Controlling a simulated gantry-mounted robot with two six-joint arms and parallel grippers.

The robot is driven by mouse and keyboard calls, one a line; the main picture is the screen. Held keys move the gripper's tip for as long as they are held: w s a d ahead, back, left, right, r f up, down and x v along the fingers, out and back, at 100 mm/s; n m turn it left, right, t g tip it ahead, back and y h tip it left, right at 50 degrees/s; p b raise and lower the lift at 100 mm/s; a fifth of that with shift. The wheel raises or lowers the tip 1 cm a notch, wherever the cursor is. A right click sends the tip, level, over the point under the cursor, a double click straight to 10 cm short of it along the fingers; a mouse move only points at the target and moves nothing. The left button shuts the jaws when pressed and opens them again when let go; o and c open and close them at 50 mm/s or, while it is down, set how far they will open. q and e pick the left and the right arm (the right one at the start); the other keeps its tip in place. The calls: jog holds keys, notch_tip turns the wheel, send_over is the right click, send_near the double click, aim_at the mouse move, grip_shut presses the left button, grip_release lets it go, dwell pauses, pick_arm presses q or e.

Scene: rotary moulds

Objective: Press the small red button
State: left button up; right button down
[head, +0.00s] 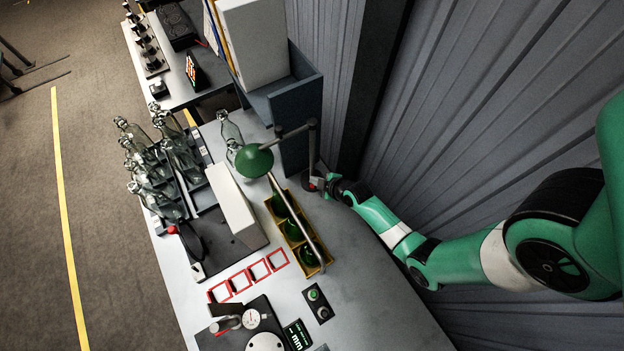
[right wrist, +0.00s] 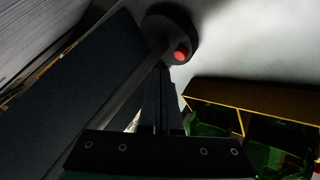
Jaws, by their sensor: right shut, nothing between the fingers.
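The small red button (right wrist: 181,54) sits on a dark round base (right wrist: 152,22) in the right wrist view. The base is that of a desk lamp with a green shade (head: 254,161). In the head view the base (head: 307,185) is beside the blue-grey cabinet, partly hidden by my right gripper (head: 323,182). In the right wrist view my right gripper (right wrist: 164,70) is shut and empty, its tips just below and left of the button. I cannot tell whether they touch the base. My left gripper is not in view.
A yellow crate (right wrist: 240,96) with green glass stands close by; it also shows in the head view (head: 327,262). The blue-grey cabinet (head: 300,105) and the lamp post are close to my gripper. Glass bottles (head: 150,165) stand at the left. The table's lower right is clear.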

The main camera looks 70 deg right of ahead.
notch_tip(320, 180, up, 5)
jog(key=p, duration=0.3)
jog(key=shift+p, duration=0.35)
